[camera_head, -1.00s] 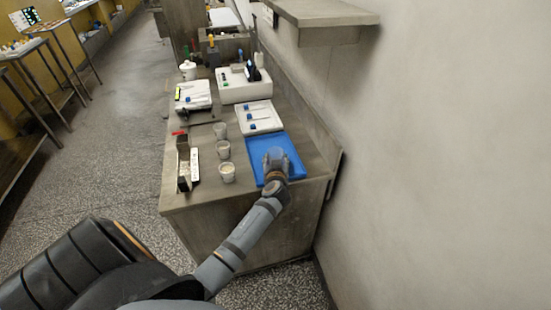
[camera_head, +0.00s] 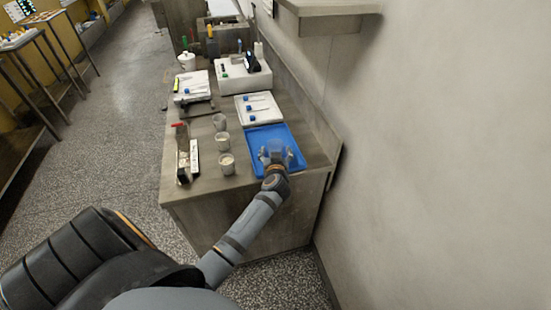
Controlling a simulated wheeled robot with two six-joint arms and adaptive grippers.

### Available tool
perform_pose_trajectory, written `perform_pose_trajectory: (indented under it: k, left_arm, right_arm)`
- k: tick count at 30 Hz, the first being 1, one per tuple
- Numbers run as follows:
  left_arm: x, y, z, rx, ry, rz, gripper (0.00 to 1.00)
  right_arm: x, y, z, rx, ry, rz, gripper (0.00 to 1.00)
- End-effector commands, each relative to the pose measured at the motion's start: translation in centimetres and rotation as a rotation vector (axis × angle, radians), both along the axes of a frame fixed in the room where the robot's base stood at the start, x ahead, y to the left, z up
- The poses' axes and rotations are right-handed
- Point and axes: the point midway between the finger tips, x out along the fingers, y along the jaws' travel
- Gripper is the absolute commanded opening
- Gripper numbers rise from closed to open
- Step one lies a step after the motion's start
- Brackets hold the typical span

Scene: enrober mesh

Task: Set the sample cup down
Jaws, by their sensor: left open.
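The sample cup (camera_head: 276,146), a small translucent cup, stands on the blue tray (camera_head: 258,137) at the near right of the counter. It looks upright. My left gripper (camera_head: 276,156) is open, with a finger on either side of the cup's near part. Whether the fingers still touch the cup is too small to tell. The gripper hides the cup's lower part. My right gripper is not in view.
Several similar cups stand in a row left of the tray, the nearest one (camera_head: 227,165) filled pale. A narrow dark stand (camera_head: 184,158) is at the counter's left edge. A white tray (camera_head: 257,107) lies behind the blue tray. The wall (camera_head: 430,160) bounds the right.

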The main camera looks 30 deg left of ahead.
Motion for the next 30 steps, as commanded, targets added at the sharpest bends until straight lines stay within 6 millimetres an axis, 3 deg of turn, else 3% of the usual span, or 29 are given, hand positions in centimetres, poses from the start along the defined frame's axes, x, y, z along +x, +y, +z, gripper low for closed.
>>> perform_pose_trajectory:
  k: [6,12,18,30]
  left_arm:
    - [-4.5,-3.0,1.2,-0.008,0.001,0.002,0.73]
    - [-7.6,-5.2,2.4,-0.007,0.002,0.001,0.73]
    - [-8.7,-5.9,3.0,-0.001,0.003,0.001,0.73]
    - [-8.7,-5.9,3.1,0.000,0.002,0.001,0.73]
  right_arm:
    - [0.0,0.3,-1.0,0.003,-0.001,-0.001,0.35]
    - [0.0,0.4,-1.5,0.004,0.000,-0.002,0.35]
    - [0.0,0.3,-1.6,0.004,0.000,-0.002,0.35]
    - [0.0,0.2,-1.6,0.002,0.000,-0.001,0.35]
